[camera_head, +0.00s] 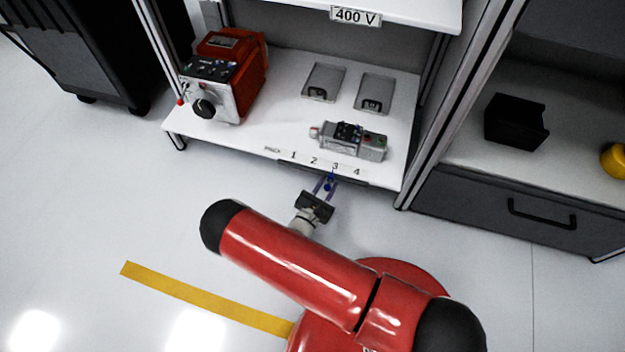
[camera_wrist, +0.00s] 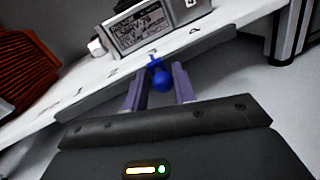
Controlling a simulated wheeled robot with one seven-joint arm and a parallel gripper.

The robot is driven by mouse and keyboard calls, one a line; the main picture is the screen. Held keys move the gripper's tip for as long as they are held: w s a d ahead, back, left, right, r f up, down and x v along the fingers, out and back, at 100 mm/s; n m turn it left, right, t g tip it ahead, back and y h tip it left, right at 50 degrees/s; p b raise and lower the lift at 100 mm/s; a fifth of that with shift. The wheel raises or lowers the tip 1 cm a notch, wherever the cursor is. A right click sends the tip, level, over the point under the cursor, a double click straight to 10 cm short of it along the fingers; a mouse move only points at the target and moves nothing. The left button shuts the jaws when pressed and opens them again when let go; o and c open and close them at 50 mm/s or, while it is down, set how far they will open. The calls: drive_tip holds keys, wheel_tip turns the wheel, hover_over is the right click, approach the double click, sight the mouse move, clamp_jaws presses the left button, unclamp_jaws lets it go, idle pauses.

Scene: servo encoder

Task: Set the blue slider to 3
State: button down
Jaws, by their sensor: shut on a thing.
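The blue slider (camera_head: 329,184) sticks out from the front edge of the white shelf (camera_head: 245,135). Its stem stands at the printed 3 on the scale marked PACK, 1, 2, 3, 4. In the wrist view the slider's round blue knob (camera_wrist: 162,81) lies between my two fingers, with its stem just below the 3 (camera_wrist: 153,51). My gripper (camera_head: 325,187) is shut on the slider, in front of the shelf edge. The exact contact of the fingers on the knob is partly hidden.
A grey device (camera_head: 348,141) stands on the shelf just behind the scale. A red box with a black knob (camera_head: 225,75) is at the left. Two grey plates lie at the back. An upright frame post (camera_head: 450,105) stands to the right.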

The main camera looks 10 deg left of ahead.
drive_tip(key=shift+s+d, duration=0.1)
drive_tip(key=shift+d, duration=0.3)
drive_tip(key=c, duration=1.3)
unclamp_jaws()
drive_tip(key=shift+a, duration=0.1)
drive_tip(key=v, duration=0.7)
drive_tip(key=shift+s, duration=0.4)
